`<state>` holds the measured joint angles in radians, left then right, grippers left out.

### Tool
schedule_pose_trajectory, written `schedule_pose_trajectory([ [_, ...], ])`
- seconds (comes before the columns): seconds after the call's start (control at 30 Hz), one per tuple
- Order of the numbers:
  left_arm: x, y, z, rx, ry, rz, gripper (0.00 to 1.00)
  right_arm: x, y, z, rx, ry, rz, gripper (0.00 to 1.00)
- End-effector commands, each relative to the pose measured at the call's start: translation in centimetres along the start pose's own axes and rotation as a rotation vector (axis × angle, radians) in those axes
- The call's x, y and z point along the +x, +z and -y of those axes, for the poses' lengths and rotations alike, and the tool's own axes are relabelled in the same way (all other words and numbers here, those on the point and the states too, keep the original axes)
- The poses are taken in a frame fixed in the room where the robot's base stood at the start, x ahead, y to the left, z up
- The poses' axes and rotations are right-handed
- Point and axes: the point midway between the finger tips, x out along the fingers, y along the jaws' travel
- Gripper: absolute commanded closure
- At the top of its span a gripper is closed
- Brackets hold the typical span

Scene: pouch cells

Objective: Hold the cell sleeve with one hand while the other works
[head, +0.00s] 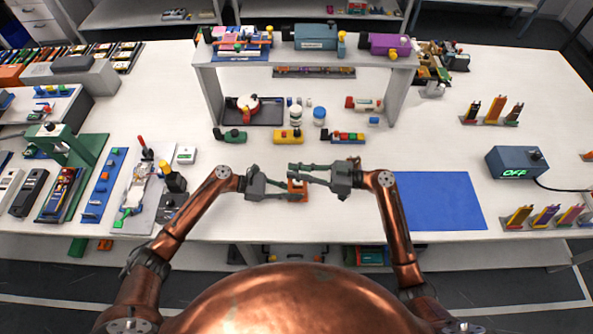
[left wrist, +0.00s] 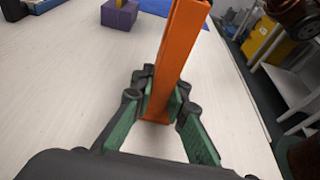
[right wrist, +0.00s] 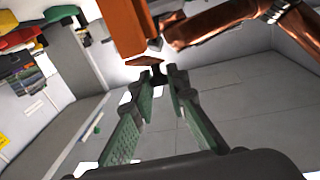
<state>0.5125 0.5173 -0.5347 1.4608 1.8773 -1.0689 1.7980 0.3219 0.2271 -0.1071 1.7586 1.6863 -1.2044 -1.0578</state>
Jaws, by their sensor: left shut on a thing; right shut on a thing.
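The orange cell sleeve (head: 297,184) stands in front of me near the middle of the table's front edge. My left gripper (head: 293,192) is shut on it from the left. In the left wrist view the tall orange sleeve (left wrist: 178,55) rises between the green-padded fingers (left wrist: 158,112). My right gripper (head: 297,170) comes from the right, slightly farther back and close to the sleeve's top. In the right wrist view its fingertips (right wrist: 162,78) are shut on a small orange-brown piece (right wrist: 148,61). The sleeve (right wrist: 125,28) appears just beyond it. Whether piece and sleeve touch is unclear.
A grey rack (head: 304,62) spans the back, with several small items beneath. Tools and a green press (head: 85,150) crowd the left. A purple block (left wrist: 118,16) shows in the left wrist view.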

Motion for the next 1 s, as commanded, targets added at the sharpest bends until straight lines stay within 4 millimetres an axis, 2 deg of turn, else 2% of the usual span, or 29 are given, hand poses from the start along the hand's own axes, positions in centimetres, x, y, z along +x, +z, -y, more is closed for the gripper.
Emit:
schedule_pose_trajectory([
  [0.57,0.0,0.0,0.0,0.0,0.0,0.0,1.0,-0.2,-0.1,0.0,0.013,-0.004,-0.058,1.0],
  [1.0,0.0,0.0,0.0,0.0,0.0,0.0,1.0,-1.5,-0.8,-0.2,0.056,-0.02,-0.332,1.0],
])
